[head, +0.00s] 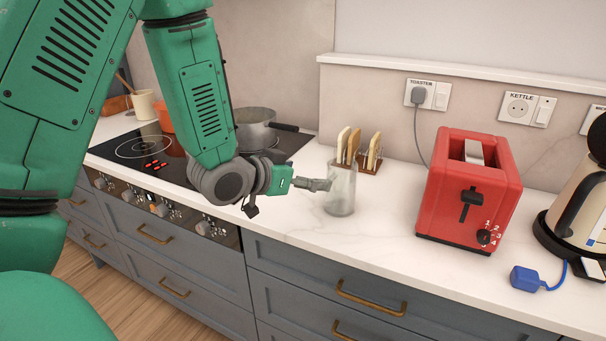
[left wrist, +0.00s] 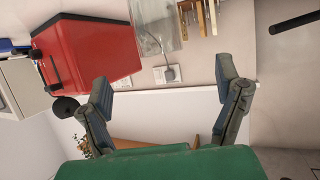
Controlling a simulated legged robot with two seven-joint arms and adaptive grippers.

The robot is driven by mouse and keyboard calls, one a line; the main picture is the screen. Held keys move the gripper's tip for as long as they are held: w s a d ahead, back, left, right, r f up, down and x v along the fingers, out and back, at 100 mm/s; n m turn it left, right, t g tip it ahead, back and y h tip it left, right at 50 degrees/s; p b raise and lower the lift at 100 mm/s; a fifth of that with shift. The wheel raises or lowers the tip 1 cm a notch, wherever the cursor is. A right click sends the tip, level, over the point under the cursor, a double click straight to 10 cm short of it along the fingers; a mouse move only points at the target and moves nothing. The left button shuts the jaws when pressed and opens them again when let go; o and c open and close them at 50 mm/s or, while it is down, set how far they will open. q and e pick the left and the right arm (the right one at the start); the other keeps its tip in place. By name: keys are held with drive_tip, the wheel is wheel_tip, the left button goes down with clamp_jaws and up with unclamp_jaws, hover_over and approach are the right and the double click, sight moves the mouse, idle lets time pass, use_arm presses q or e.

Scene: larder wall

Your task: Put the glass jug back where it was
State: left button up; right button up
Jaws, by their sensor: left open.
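The clear glass jug (head: 341,193) stands upright on the white worktop (head: 385,222), between the bread rack and the edge of the counter. My left gripper (head: 320,185) is at the jug's left side, at about the height of its middle. In the left wrist view the jug (left wrist: 152,28) is at the top of the picture. There the two fingers of the left gripper (left wrist: 166,84) are spread wide with nothing between them. I cannot tell whether a fingertip touches the glass. My right gripper is not in view.
A wooden rack with bread slices (head: 369,163) stands just behind the jug. A red toaster (head: 469,192) is to the right, then a kettle (head: 582,190) and a blue plug (head: 525,279). A pot (head: 255,127) sits on the black hob (head: 135,149) to the left.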

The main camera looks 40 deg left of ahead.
use_arm(q)
drive_tip(key=s+d+f+g, duration=0.4)
drive_tip(key=s+f, duration=0.2)
drive_tip(key=f, duration=0.5)
drive_tip(key=s+d+f+g, duration=0.3)
drive_tip(key=s+f, duration=0.4)
drive_tip(key=f, duration=0.3)
drive_tip(key=s+d+f+g+b, duration=0.1)
drive_tip(key=s+f+g, duration=0.2)
drive_tip(key=s+f, duration=0.3)
drive_tip(key=s+d+f+g+y+b, duration=0.1)
drive_tip(key=s+d+f+g, duration=0.1)
drive_tip(key=s+f, duration=0.5)
drive_tip(key=shift+s+g, duration=0.5)
drive_tip(key=shift+s, duration=1.05)
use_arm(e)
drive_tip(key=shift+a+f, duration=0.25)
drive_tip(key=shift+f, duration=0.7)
